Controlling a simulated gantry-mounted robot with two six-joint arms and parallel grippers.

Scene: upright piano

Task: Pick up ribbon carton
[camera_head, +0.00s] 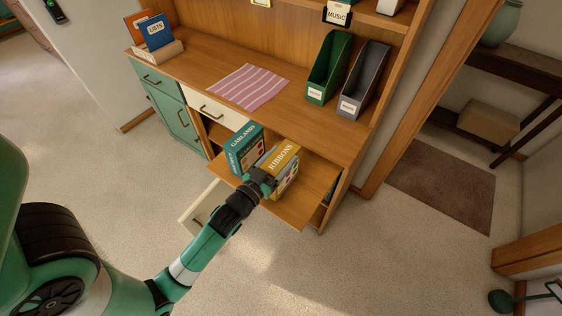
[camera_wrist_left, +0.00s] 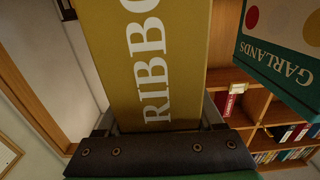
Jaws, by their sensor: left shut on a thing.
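The ribbon carton is a yellow box lettered RIBBONS (camera_head: 285,158), over the pull-out wooden shelf in the head view. My left gripper (camera_head: 265,178) reaches it from the front and is shut on its near end. In the left wrist view the carton (camera_wrist_left: 150,50) fills the middle, held between the finger pads, its lettering running lengthwise. I cannot tell whether its base touches the shelf. A teal carton lettered GARLANDS (camera_head: 245,150) stands just left of it; it also shows in the left wrist view (camera_wrist_left: 285,60). My right gripper is out of view.
The wooden shelf (camera_head: 312,192) is bare to the right of the cartons. A cream drawer (camera_head: 199,208) stands open below left. On the desk above are a striped cloth (camera_head: 249,86), a green file holder (camera_head: 330,72) and a grey one (camera_head: 365,82).

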